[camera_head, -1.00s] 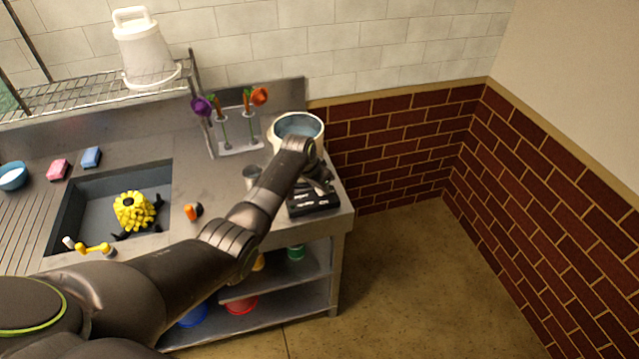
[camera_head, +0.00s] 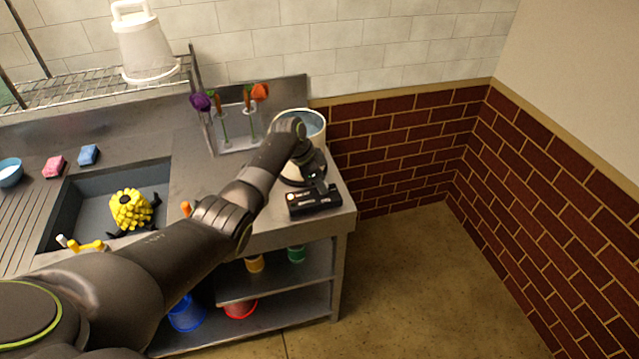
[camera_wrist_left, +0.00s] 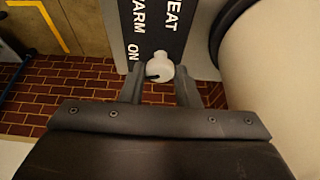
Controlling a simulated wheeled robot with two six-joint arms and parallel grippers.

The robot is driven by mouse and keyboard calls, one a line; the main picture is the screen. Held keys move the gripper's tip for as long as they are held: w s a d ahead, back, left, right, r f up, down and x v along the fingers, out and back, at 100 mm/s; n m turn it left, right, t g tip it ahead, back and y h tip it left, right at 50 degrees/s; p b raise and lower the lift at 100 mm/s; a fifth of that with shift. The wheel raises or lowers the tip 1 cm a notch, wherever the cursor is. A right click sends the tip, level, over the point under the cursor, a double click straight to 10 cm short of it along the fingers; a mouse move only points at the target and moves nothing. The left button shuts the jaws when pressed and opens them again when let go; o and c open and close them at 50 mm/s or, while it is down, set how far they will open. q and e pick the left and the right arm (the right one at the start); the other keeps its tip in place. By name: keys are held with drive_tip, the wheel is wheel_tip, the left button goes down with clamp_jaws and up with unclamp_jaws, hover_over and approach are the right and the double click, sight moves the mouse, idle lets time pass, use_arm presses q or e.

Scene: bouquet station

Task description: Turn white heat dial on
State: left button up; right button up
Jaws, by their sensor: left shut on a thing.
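The white heat dial (camera_wrist_left: 159,67) is at the end of a black panel (camera_wrist_left: 154,25) with the white words HEAT, WARM and ON. In the left wrist view the dial sits between the two fingers of my left gripper (camera_wrist_left: 159,78), which is shut on it. A small dark pointer mark shows on the dial's left side. In the head view my left gripper (camera_head: 319,187) reaches down to the back of the black control box (camera_head: 316,204). My right gripper is not in view.
A cream pot (camera_head: 313,124) stands behind the box, close beside the fingers in the wrist view. A flower rack (camera_head: 240,149) is left of it. The sink (camera_head: 85,205) holds a yellow bouquet (camera_head: 130,209). The counter's right end is close to the box.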

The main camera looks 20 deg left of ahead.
use_arm(q)
drive_tip(key=shift+r, duration=0.1)
idle(0.3)
drive_tip(key=o, duration=1)
drive_tip(key=shift+c, duration=0.2)
drive_tip(key=shift+s+a+r, duration=0.1)
drive_tip(key=shift+a+r, duration=0.15)
drive_tip(key=shift+r, duration=0.35)
drive_tip(key=b+v, duration=0.2)
drive_tip(key=v, duration=1.4)
drive_tip(key=shift+b, duration=0.35)
drive_tip(key=shift+a, duration=0.1)
